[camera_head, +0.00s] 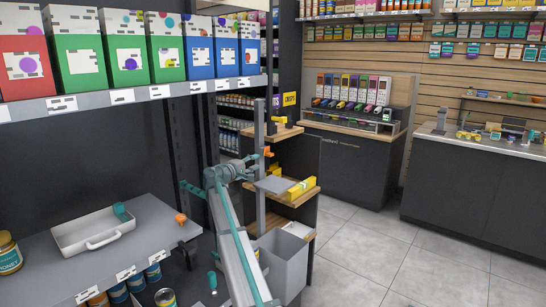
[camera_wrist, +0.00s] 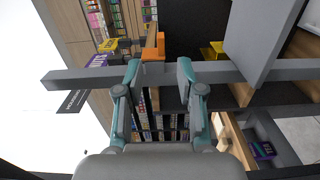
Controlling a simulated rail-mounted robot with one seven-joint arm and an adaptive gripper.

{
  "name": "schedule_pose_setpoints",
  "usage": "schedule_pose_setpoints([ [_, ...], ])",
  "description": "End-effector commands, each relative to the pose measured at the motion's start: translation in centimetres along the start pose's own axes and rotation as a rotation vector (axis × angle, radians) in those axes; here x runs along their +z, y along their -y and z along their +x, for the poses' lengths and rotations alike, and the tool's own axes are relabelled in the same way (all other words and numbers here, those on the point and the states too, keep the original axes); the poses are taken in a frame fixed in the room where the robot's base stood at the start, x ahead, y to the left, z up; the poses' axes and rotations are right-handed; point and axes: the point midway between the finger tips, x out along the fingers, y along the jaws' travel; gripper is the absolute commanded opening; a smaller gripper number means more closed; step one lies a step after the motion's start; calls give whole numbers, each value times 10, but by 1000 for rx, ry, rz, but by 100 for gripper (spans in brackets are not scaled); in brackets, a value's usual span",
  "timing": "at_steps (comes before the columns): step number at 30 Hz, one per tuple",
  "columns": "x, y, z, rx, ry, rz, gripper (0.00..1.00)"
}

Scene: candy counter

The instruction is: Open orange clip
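A small orange clip (camera_head: 268,152) sits on an upright grey post (camera_head: 260,110) near the middle of the head view. In the wrist view the orange clip (camera_wrist: 153,50) is at the grey bar, just beyond and between my fingertips. My gripper (camera_head: 258,158) is close to the clip in the head view. In the wrist view my gripper (camera_wrist: 158,68) has its two teal-tipped fingers apart with nothing held between them. I cannot tell whether the fingertips touch the clip. A second orange piece (camera_head: 181,218) sits at the right edge of the left shelf.
A grey plate (camera_head: 272,184) juts from the post below my gripper. A grey bin (camera_head: 286,257) stands beneath. Wooden shelves with yellow boxes (camera_head: 302,188) are just behind. A white tray (camera_head: 92,246) lies on the left shelf. The tiled floor at right is clear.

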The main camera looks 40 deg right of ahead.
Motion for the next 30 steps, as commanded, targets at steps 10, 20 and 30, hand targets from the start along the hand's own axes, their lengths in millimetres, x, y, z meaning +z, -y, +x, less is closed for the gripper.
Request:
schedule_pose_setpoints([
  [10,-12,0,32,2,-15,-19,38],
  [20,-12,0,88,1,-13,-19,38],
  [30,-12,1,116,1,-15,-18,38],
])
